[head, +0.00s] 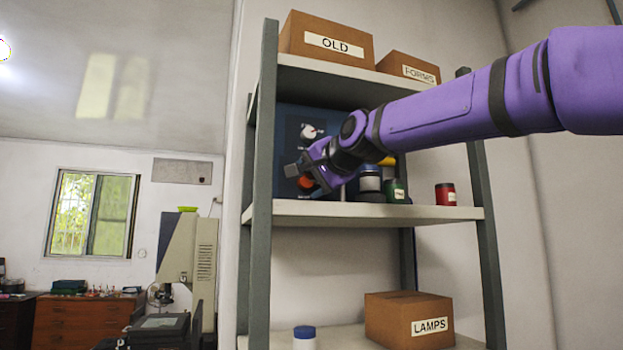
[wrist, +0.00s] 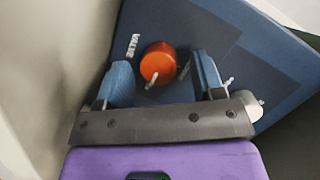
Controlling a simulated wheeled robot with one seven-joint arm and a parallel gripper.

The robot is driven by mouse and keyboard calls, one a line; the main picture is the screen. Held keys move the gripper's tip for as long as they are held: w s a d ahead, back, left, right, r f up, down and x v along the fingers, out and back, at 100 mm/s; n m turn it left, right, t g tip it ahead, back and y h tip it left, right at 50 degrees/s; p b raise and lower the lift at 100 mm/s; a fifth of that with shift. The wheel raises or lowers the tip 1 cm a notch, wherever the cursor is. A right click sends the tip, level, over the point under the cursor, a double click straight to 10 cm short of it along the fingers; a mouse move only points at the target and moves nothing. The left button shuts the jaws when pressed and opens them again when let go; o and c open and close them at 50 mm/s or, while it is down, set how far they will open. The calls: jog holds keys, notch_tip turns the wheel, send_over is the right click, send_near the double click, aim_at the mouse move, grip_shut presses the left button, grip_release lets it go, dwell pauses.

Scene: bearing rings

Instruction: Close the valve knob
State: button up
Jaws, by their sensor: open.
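The valve knob is a round orange-red knob (wrist: 157,65) on a dark blue panel (wrist: 215,35) marked "VALVE". A pale pointer or handle shows at its lower edge in the wrist view. In the head view the orange knob (head: 304,182) is partly hidden behind my gripper (head: 303,178), and the blue panel (head: 292,122) stands at the back of the middle shelf. My gripper (wrist: 164,82) is open in the wrist view, its two blue-grey fingers on either side of the knob. A gap shows between each finger and the knob. I cannot tell how far the fingertips are from the panel.
A white dial (head: 307,131) sits on the panel above my gripper. A green can (head: 396,191) and a red can (head: 445,194) stand on the middle shelf (head: 440,213) to the right. The shelf's grey upright (head: 263,180) is close on the left.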

jog(key=shift+c, duration=0.3)
jog(key=c, duration=0.9)
jog(key=shift+o, duration=0.2)
jog(key=n+h, duration=0.2)
jog(key=n, duration=0.1)
jog(key=shift+a+r+n, duration=0.1)
jog(key=shift+r+n, duration=0.05)
jog(key=shift+n, duration=0.25)
jog(key=n, duration=0.1)
jog(key=n+h, duration=0.1)
jog(key=shift+s+a+n+h, duration=0.1)
jog(key=shift+a+n+h, duration=0.05)
jog(key=shift+n+h, duration=0.15)
jog(key=n+h, duration=0.1)
jog(key=n, duration=0.2)
jog(key=shift+a+t+h, duration=0.2)
jog(key=shift+t+h, duration=0.2)
jog(key=shift+s+a+n+t+h, duration=0.15)
jog(key=shift+n+h, duration=0.3)
jog(key=shift+n, duration=0.45)
jog(key=shift+w+n+t+h, duration=0.1)
jog(key=shift+n+t+h, duration=0.25)
jog(key=shift+n, duration=0.55)
